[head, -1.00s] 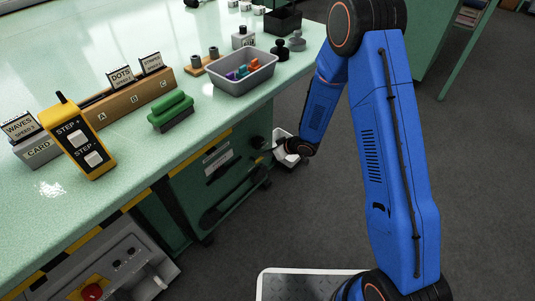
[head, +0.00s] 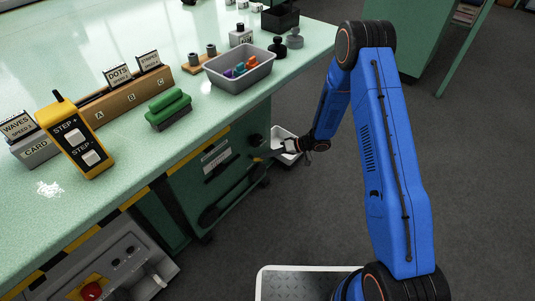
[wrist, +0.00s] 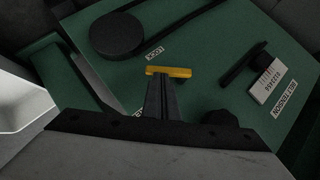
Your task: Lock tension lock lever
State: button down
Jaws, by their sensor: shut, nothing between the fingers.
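The tension lock lever seems to be the yellow bar (wrist: 170,72) in the wrist view, on a green panel (wrist: 205,70). It lies beside the label reading LOCK (wrist: 154,54). A second label (wrist: 138,112) is mostly hidden behind my fingers. My gripper (wrist: 161,82) is shut and empty, its tips right at the yellow bar; I cannot tell whether they touch it. In the head view my gripper (head: 281,149) is low beside the green cabinet under the table; the lever is too small to make out there.
A white bin (head: 287,138) stands behind my gripper. The table edge overhangs the cabinet. Open floor lies right.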

jog(key=f+m+g+y, duration=0.1)
jog(key=s+f+m+y, duration=0.1)
jog(key=m+y, duration=0.1)
jog(key=a+f+m+g+y, duration=0.1)
jog(key=y, duration=0.1)
jog(key=shift+s+f+g, duration=0.15)
jog(key=shift+f+g, duration=0.15)
jog(key=shift+f, duration=0.1)
jog(key=shift+s+a+f, duration=0.15)
jog(key=shift+f, duration=0.05)
dwell(0.4)
dwell(0.3)
